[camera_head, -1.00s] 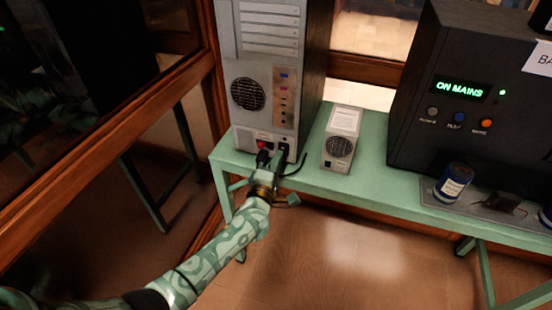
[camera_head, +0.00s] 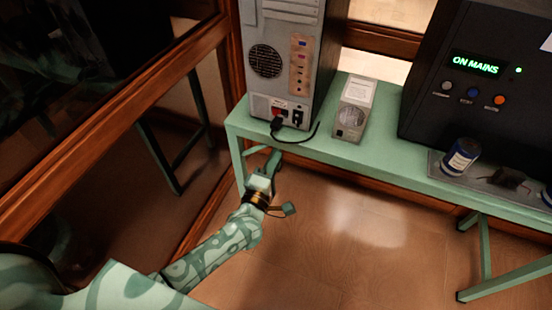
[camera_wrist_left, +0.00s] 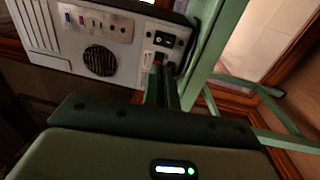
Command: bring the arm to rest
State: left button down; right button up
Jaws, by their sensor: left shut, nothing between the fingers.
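My left arm, patterned in pale green, comes in from the lower left in the head view. Its gripper (camera_head: 274,160) is shut and empty, in front of and below the green bench's front edge, apart from the computer tower (camera_head: 260,92). In the left wrist view the closed fingers (camera_wrist_left: 164,84) point at the tower's back panel (camera_wrist_left: 72,30). A black plug (camera_head: 277,124) sits at the tower's lower back, with its black cable curling right onto the bench. My right gripper is not in view.
A wood-framed glass partition (camera_head: 100,130) stands left. Floor in front is clear.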

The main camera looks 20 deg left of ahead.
pick_arm(q)
jog(key=s+a+f+m+g+h, duration=0.1)
jog(key=s+f+m+g, duration=0.55)
jog(key=f, duration=0.65)
jog(key=s+a+f+m+g+h, duration=0.1)
jog(key=s+f+m+g, duration=0.3)
jog(key=s+f+m, duration=0.7)
jog(key=s+a+f+m+g+y, duration=0.1)
jog(key=s+f, duration=0.3)
jog(key=s, duration=0.7)
jog(key=s+a+f+m+g, duration=0.1)
jog(key=s+a+f+g, duration=0.2)
jog(key=s, duration=0.8)
jog(key=s+a+f+m+g+y, duration=0.1)
jog(key=s+a+f+m+g, duration=0.1)
jog(key=s+f+g, duration=0.2)
jog(key=s+f, duration=0.3)
jog(key=s, duration=0.5)
jog(key=shift+y, duration=0.3)
jog(key=shift+w+f, duration=0.1)
